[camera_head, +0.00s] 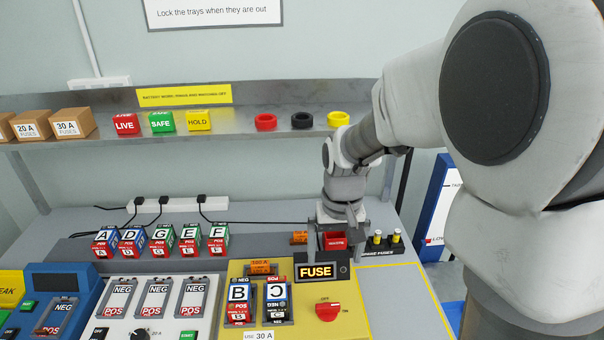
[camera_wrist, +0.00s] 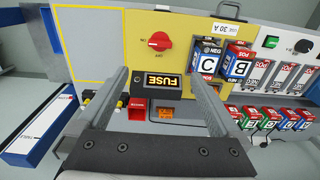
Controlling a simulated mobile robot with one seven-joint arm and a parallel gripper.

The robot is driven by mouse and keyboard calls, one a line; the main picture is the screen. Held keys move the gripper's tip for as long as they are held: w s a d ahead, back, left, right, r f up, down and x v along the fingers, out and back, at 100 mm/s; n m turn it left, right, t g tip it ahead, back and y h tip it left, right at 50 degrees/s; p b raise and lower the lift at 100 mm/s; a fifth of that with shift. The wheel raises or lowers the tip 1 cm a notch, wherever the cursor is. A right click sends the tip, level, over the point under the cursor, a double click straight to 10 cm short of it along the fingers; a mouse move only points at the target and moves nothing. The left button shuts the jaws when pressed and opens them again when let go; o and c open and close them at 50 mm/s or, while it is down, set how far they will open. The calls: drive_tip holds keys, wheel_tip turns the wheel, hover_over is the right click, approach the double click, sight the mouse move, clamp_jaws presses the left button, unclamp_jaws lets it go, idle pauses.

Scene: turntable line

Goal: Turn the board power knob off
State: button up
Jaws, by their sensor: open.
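The board power knob (camera_head: 327,312) is a red rotary knob on the yellow board (camera_head: 385,300), with OFF printed above it and ON at its right. Its grip bar looks turned towards ON. The knob also shows in the wrist view (camera_wrist: 161,42), beyond the fingertips. My gripper (camera_head: 338,230) hangs behind the FUSE display (camera_head: 317,271), near the back of the board. In the wrist view my gripper (camera_wrist: 160,78) has its two fingers wide apart with nothing held, and the FUSE display lies between them in the picture. The display is lit.
Batteries B (camera_head: 239,302) and C (camera_head: 277,302) stand left of the knob. A red bin (camera_head: 335,242) and spare fuses (camera_head: 385,241) are beside my gripper. Several lettered batteries (camera_head: 161,241) line the bench back. A shelf (camera_head: 245,103) spans above. The board right of the knob is clear.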

sight(328, 305)
drive_tip(key=f, duration=1.8)
drive_tip(key=shift+w+a+f+b, duration=0.15)
drive_tip(key=shift+w+f+b, duration=0.1)
drive_tip(key=shift+w+b, duration=0.1)
drive_tip(key=c, duration=1.3)
